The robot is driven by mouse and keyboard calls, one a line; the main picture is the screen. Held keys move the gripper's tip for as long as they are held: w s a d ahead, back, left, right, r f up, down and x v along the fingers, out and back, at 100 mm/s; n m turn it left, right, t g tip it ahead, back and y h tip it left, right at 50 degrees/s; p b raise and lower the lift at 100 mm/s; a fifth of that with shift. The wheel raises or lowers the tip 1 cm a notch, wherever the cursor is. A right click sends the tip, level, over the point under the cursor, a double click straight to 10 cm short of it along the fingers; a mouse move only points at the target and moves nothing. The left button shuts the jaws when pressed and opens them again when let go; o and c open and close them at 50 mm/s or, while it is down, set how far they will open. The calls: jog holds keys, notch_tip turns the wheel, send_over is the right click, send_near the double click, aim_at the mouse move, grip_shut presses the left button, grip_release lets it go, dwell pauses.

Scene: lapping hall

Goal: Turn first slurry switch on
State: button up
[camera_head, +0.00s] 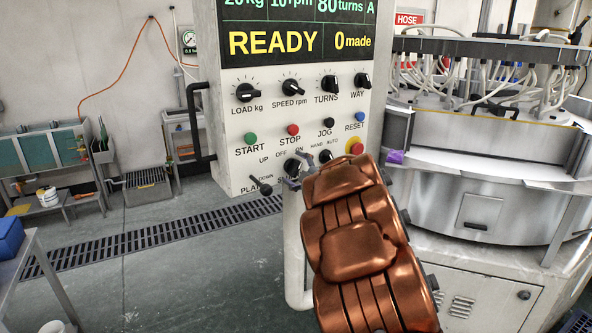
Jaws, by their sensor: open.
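The control panel (222,150) stands upright in the middle, its screen reading READY and 0 made. The slurry switch (292,166) is a black knob in the lower row, between OFF and ON marks; its label is mostly hidden. My gripper (290,182) is at the lower part of the panel, its grey fingertips at or just below this knob. I cannot tell if they touch it. The jaws are open and hold nothing I can see. The copper-coloured arm behind them covers the panel's lower right. The knob's exact pointing direction is unclear.
Close by are the plate lever (261,187), the HAND/AUTO knob (325,156), the red-on-yellow stop button (355,148) and the green start button (250,138). A white tube (293,250) runs below the panel. The lapping machine (480,200) stands right.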

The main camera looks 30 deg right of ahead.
jog(key=s, duration=1.2)
jog(key=shift+d, duration=0.1)
dwell(0.4)
